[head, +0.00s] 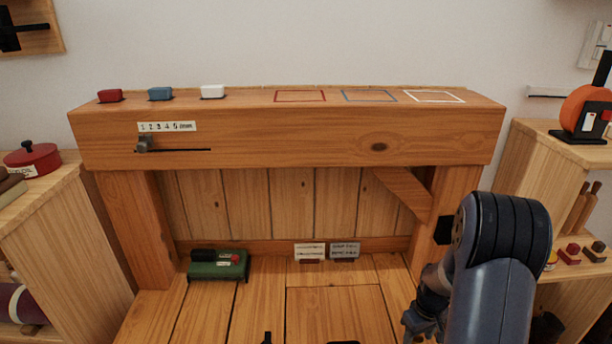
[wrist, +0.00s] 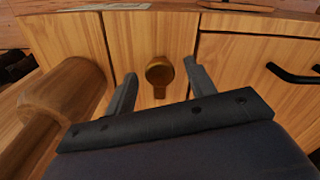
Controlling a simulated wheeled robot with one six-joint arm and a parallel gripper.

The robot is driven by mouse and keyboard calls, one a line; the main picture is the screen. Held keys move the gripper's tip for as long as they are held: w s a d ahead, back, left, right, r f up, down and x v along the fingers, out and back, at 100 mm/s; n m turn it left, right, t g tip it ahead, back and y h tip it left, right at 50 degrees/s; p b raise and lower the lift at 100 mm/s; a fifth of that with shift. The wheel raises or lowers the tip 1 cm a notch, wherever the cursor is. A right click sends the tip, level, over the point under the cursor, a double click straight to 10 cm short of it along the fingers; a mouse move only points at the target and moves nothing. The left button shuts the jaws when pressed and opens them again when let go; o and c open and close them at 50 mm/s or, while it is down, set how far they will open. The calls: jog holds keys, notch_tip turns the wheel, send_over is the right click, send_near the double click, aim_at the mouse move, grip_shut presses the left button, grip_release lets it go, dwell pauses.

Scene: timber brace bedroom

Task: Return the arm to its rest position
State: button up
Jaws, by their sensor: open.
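My arm (head: 497,245) is bent at the right of the head view, in front of the right post of the timber frame. My gripper (wrist: 160,72) shows in the wrist view with its two dark fingers apart. Nothing is held between them. In the head view the gripper's fingers cannot be made out with certainty.
A thick timber beam (head: 290,137) on posts spans the head view, with red (head: 110,96), blue (head: 160,93) and white (head: 213,91) blocks on top. A green device (head: 217,265) sits below. Shelves flank both sides. A wooden cylinder (wrist: 62,100) and black handle (wrist: 292,75) are near my gripper.

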jog(key=shift+f+n, duration=0.1)
jog(key=shift+n, duration=0.2)
jog(key=shift+r, duration=0.35)
jog(key=shift+r+p, duration=0.35)
jog(key=shift+r, duration=0.35)
